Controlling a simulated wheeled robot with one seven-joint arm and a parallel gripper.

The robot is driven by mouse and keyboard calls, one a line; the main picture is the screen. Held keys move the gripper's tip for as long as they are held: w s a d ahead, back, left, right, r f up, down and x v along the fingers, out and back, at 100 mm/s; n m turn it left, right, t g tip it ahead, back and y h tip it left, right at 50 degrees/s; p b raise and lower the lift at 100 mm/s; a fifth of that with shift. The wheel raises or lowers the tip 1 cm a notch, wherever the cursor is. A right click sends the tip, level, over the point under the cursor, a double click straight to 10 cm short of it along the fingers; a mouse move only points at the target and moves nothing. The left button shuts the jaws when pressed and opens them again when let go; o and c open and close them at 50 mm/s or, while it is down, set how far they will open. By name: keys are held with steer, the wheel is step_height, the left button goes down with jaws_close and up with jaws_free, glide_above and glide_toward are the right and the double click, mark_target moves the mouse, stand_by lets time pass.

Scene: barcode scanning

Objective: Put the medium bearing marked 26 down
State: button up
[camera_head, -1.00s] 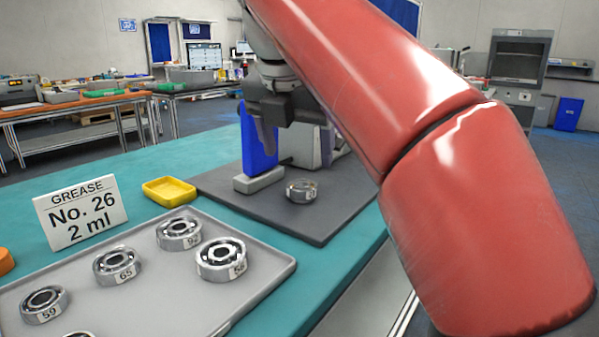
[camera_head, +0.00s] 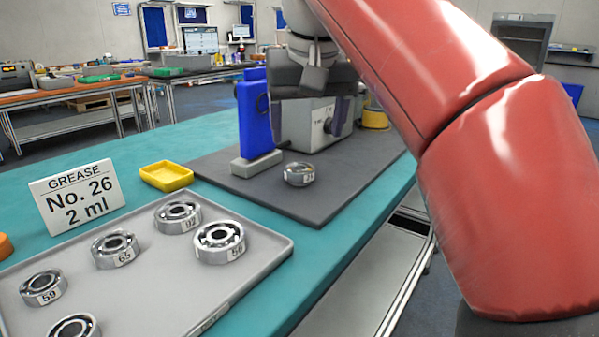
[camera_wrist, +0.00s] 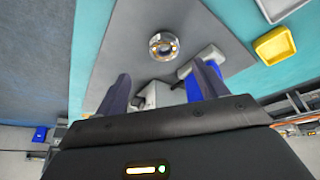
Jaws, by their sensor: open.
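A metal bearing (camera_head: 299,174) lies flat on the dark grey mat (camera_head: 330,206), in front of the blue upright stand. Its number is too small to read. In the wrist view the same bearing (camera_wrist: 164,46) lies beyond my fingertips, apart from them. My gripper (camera_wrist: 162,84) is open and empty, with two dark fingers spread. In the head view my gripper (camera_head: 318,82) is above and behind the bearing, and its fingers are mostly out of sight. A white sign (camera_head: 77,196) reads "GREASE No. 26 2 ml".
A blue stand with a grey base (camera_head: 255,160) and a grey machine (camera_head: 318,128) are close behind the bearing. A yellow tray (camera_head: 166,175) stands left of the mat. A grey tray (camera_head: 215,283) in front holds several bearings, marked 59, 65, 92 and another.

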mark_target(300, 172)
steer(key=shift+m, duration=0.5)
steer(key=x, duration=0.2)
steer(key=b+x, duration=0.1)
steer(key=x, duration=0.4)
steer(key=shift+a+f, duration=0.4)
steer(key=c, duration=1.3)
steer(key=shift+o, duration=0.2)
steer(key=shift+r, duration=0.1)
